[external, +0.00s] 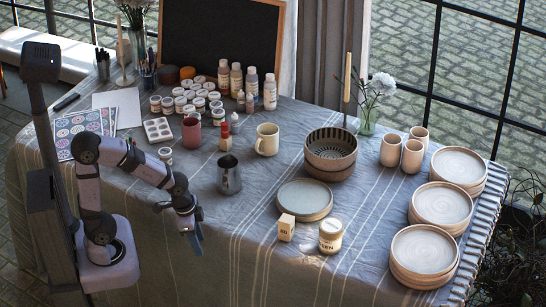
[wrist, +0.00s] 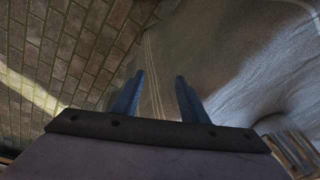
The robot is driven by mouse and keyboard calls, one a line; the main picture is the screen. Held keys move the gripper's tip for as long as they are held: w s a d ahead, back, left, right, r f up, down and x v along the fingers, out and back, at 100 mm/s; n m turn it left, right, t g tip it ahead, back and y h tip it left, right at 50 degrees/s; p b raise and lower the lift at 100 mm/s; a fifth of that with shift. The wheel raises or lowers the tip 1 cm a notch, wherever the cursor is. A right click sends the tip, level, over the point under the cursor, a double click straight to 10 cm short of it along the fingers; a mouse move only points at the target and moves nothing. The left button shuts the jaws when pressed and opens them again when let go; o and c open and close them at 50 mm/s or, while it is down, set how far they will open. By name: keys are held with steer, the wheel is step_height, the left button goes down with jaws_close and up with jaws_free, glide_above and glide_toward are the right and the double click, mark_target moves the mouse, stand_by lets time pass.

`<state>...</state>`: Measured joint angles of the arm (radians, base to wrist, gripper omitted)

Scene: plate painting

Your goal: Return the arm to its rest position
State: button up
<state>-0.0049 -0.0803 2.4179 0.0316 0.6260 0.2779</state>
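My gripper (external: 194,228) hangs at the left front edge of the cloth-covered table, pointing down with blue fingers. In the wrist view my gripper (wrist: 157,95) shows its two blue fingers spread apart with nothing between them. My arm is bent, reaching from its base at the left over the table's edge.
Farther right are a plate stack (external: 305,198), a wooden block (external: 286,228), a labelled jar (external: 330,238) and bowls (external: 330,150). Paint jars (external: 200,103) and bottles crowd the back. More plates (external: 425,250) line the right side.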

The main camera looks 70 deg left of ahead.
steer(key=s+f+n+g, duration=0.2)
steer(key=s+f+n, duration=0.15)
steer(key=s, duration=0.45)
step_height(320, 180, up, 22)
steer(key=p, duration=2.1)
steer(key=shift+d+f, duration=0.2)
steer(key=shift+d, duration=0.1)
